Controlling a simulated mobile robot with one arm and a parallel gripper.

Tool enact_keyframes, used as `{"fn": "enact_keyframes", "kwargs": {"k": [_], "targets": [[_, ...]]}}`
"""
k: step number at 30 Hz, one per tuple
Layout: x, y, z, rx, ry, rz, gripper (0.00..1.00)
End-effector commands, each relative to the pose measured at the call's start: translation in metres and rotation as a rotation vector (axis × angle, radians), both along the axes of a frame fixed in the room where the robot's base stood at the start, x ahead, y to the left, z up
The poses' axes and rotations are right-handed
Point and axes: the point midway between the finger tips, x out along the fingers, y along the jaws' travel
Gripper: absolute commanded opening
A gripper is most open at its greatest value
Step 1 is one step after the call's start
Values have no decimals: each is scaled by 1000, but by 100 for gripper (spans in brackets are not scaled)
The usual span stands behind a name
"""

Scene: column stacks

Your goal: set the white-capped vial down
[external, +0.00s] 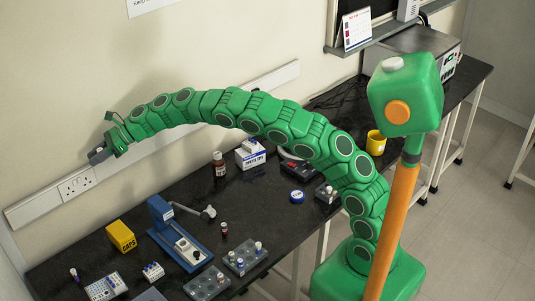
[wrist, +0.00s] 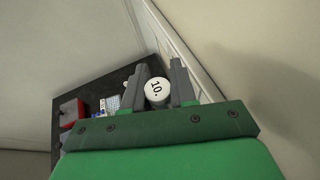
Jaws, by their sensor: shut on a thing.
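The white-capped vial (wrist: 157,91) shows in the wrist view as a round white cap marked "10." between the two grey fingers. My gripper (wrist: 160,75) is shut on it, and the cap hides the body below. In the external view my gripper (external: 98,155) is at the far left, held high above the bench near the wall outlet. The vial cannot be made out there. The dark bench top (external: 268,218) lies well below the gripper.
On the bench's left part are a yellow box (external: 121,236), a blue press-like device (external: 178,237), a white rack (external: 104,288) and grey vial blocks (external: 245,259). A brown bottle (external: 219,168) and white-blue box (external: 250,154) stand farther back. A wall trunking (external: 40,206) runs behind.

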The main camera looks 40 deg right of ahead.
Motion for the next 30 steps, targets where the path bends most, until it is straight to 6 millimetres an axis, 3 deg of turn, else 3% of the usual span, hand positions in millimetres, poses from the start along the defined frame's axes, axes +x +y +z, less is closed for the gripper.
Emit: {"fn": "enact_keyframes", "kwargs": {"k": [17, 30], "targets": [[5, 36, -12, -2, 0, -106, 0], [9, 51, -22, 0, 2, -192, 0]]}}
